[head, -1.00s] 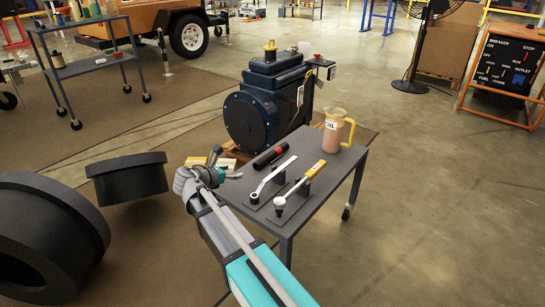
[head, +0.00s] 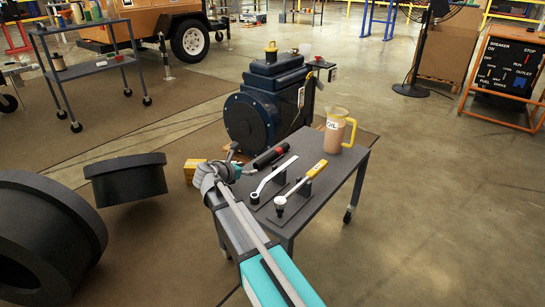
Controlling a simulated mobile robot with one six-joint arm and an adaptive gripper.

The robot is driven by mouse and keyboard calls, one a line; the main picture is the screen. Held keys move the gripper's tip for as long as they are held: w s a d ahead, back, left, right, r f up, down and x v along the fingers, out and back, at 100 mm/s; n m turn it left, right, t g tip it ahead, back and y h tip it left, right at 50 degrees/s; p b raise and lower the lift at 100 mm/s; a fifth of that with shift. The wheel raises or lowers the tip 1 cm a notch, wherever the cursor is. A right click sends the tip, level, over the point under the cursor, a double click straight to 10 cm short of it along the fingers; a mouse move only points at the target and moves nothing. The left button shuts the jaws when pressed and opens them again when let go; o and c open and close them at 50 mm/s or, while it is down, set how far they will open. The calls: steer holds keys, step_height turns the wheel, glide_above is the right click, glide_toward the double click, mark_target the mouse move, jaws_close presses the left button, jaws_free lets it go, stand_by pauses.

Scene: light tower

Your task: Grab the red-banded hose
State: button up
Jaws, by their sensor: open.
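The red-banded hose (head: 266,159) is a short black tube with a red band near its far right end. It lies slanted on the left back part of the grey cart (head: 327,190). My gripper (head: 240,161) is at the cart's left edge, just left of the hose's near end. Its jaws are open, with one dark finger pointing up and the other lower, near the cart top. The gap between the fingers and the hose is too small to judge for contact.
An oil jug (head: 334,132) stands at the cart's back right. A dark blue engine (head: 262,112) stands behind. Large black rings (head: 127,179) are on the left floor.

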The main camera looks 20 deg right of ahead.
mark_target(257, 166)
steer(key=shift+b+x, duration=0.85)
steer(key=shift+x, duration=1.75)
steer(key=shift+s+d+r, duration=0.1)
steer(key=shift+d, duration=0.05)
jaws_close()
